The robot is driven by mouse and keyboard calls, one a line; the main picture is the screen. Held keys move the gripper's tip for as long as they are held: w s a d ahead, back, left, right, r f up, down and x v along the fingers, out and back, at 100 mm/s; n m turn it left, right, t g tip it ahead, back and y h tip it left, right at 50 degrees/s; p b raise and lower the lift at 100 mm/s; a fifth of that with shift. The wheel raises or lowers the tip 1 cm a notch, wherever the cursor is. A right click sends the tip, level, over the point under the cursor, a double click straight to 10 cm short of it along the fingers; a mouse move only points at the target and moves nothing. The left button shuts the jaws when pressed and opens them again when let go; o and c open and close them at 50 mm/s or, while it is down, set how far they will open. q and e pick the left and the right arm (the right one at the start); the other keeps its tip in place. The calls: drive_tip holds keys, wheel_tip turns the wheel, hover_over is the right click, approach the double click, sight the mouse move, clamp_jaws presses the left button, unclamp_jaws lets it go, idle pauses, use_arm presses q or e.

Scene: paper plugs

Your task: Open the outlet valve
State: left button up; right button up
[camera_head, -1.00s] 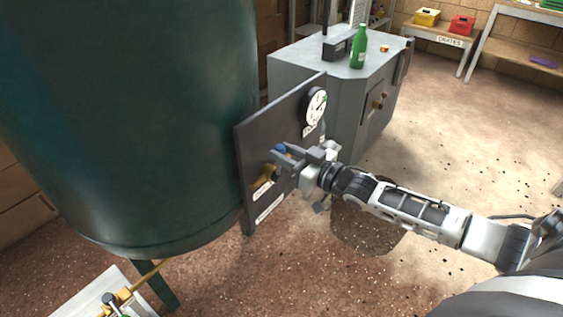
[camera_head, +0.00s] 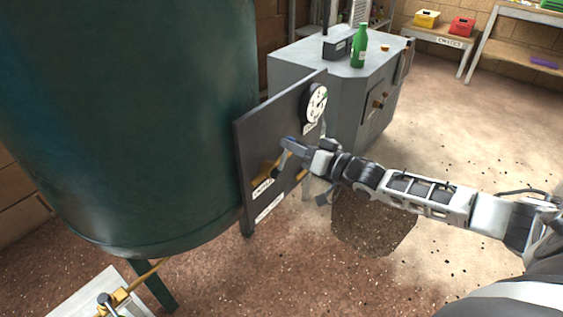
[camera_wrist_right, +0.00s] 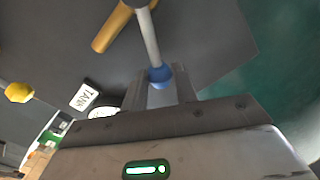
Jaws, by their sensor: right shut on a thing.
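A dark panel (camera_head: 254,147) beside the big green tank carries a brass valve (camera_head: 263,173) with a label below it that is too small to read. In the right wrist view the brass valve body (camera_wrist_right: 116,27) has a silver lever (camera_wrist_right: 148,38) ending in a blue tip (camera_wrist_right: 160,74). My right gripper (camera_head: 290,147) is at this lever in front of the panel. Its jaws (camera_wrist_right: 160,88) are shut on the blue tip in the right wrist view. The jaws hide most of the lever in the head view. My left gripper is not in view.
A gauge (camera_head: 315,103) sits at the panel's upper right. The green tank (camera_head: 130,120) fills the left. Another brass fitting (camera_head: 118,297) is at bottom left. A grey cabinet (camera_head: 300,70) with a green bottle (camera_head: 359,48) stands behind. The wrist view shows a yellow knob (camera_wrist_right: 18,92) and a TANK label (camera_wrist_right: 84,96).

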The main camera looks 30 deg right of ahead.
drive_tip(key=shift+w+d+f+m+b, duration=0.15)
drive_tip(key=shift+d+f+m+b, duration=0.4)
drive_tip(key=shift+m, duration=0.25)
drive_tip(key=shift+w+d+f+m+b, duration=0.15)
drive_tip(key=shift+d+f+m+b, duration=0.15)
drive_tip(key=shift+m+b, duration=0.4)
drive_tip(key=shift+w+d+f+m+b, duration=0.1)
drive_tip(key=shift+d+f+m+b, duration=0.1)
drive_tip(key=shift+f+m+b, duration=0.25)
drive_tip(key=shift+w+d+f+m+b, duration=0.1)
drive_tip(key=shift+d+f+m+b, duration=0.15)
drive_tip(key=shift+m, duration=0.45)
drive_tip(key=shift+w+d+f+m+b, duration=0.1)
drive_tip(key=shift+d+f+m+b, duration=0.1)
drive_tip(key=shift+m+b, duration=0.3)
drive_tip(key=shift+f, duration=0.1)
